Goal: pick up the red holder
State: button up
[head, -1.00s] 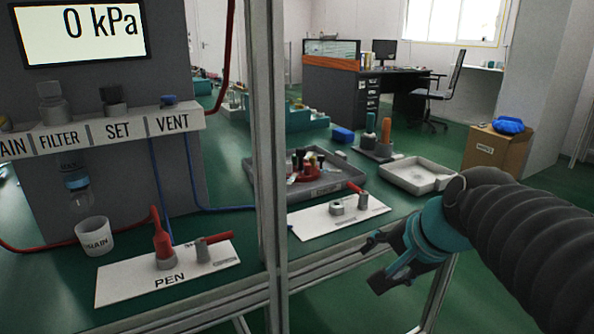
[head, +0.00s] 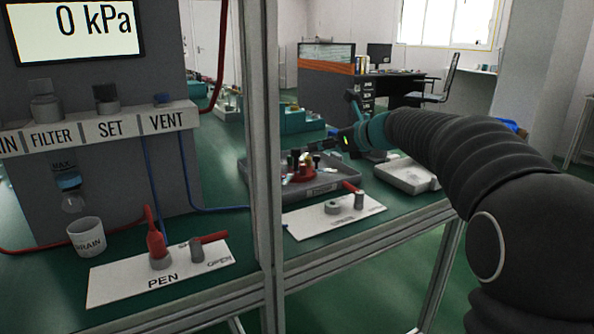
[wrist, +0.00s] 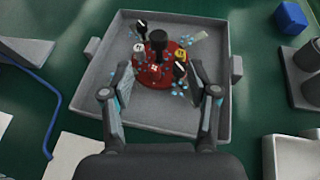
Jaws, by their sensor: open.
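The red holder (head: 298,176) is a low round red piece in a grey tray (head: 262,190), with several black-topped and light-coloured parts standing in or on it. In the wrist view the red holder (wrist: 148,82) lies in the tray's upper middle, with blue bits scattered around it. My gripper (wrist: 160,72) is open and empty, its two fingers spread left and right of the holder in that view. In the head view my gripper (head: 350,128) is above the tray's right side, apart from the holder.
A white plate with grey fittings (head: 333,216) is in front. A blue block (wrist: 290,17) and grey cylinders (wrist: 306,58) stand right of the tray in the wrist view.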

aim_at(299, 149)
jog(key=x, duration=1.1)
jog(key=shift+w+a+f+p, duration=0.15)
jog(key=shift+a+f+p, duration=0.05)
jog(key=shift+f+p, duration=0.1)
jog(key=shift+r, duration=0.1)
grip_shut()
